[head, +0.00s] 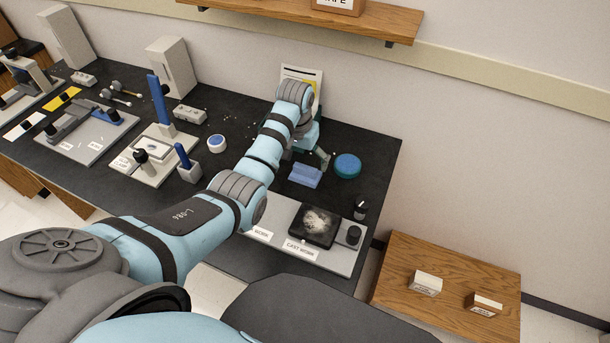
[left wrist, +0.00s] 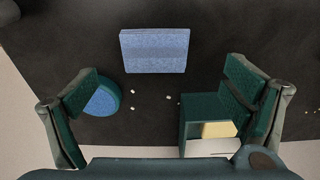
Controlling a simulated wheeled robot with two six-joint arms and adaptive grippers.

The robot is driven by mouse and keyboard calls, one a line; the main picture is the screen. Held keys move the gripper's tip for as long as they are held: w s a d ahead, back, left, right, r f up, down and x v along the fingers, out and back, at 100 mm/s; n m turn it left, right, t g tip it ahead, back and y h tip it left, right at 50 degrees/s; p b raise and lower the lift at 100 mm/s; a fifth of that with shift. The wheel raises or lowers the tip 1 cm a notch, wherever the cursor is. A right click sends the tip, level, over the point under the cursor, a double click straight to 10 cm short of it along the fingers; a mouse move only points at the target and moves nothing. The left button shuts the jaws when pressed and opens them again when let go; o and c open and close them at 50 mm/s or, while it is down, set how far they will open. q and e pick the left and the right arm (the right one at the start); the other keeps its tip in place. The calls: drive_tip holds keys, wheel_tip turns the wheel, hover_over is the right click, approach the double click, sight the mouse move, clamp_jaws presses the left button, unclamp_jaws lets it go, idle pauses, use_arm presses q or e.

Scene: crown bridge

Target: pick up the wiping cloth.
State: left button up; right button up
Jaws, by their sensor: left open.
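The wiping cloth appears to be the light blue folded pad (head: 305,175) on the dark bench, just below my left gripper in the head view. It also shows at the upper middle of the left wrist view (left wrist: 154,50), lying flat. My left gripper (head: 308,155) is open and empty above the bench. Its two fingers (left wrist: 163,95) are spread wide in the left wrist view, with the cloth ahead of the gap, apart from both fingers. My arm hides part of the bench in the head view. My right gripper is not in view.
A round blue and teal item (head: 347,165) is beside the left finger in the wrist view. A teal box (left wrist: 196,108) is beside the right finger. A grey board (head: 335,258) with a dark pad lies nearer. Small white bits are scattered about.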

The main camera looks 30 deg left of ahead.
use_arm(q)
drive_tip(key=f, duration=0.2)
drive_tip(key=f+b, duration=0.1)
drive_tip(key=f, duration=0.1)
drive_tip(key=w+f, duration=0.1)
drive_tip(key=f, duration=0.1)
drive_tip(key=shift+w+d+b, duration=0.1)
drive_tip(key=shift+d+b, duration=0.15)
drive_tip(key=shift+b, duration=0.15)
drive_tip(key=shift+r, duration=0.2)
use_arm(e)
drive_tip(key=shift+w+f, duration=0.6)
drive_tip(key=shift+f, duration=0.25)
use_arm(q)
drive_tip(key=shift+c, duration=1.1)
drive_tip(key=c, duration=1)
drive_tip(key=shift+c, duration=0.2)
wheel_tip(320, 180, up, 16)
drive_tip(key=p, duration=0.4)
wheel_tip(320, 180, up, 4)
drive_tip(key=p, duration=0.3)
hover_over(305, 168)
drive_tip(key=shift+r, duration=0.1)
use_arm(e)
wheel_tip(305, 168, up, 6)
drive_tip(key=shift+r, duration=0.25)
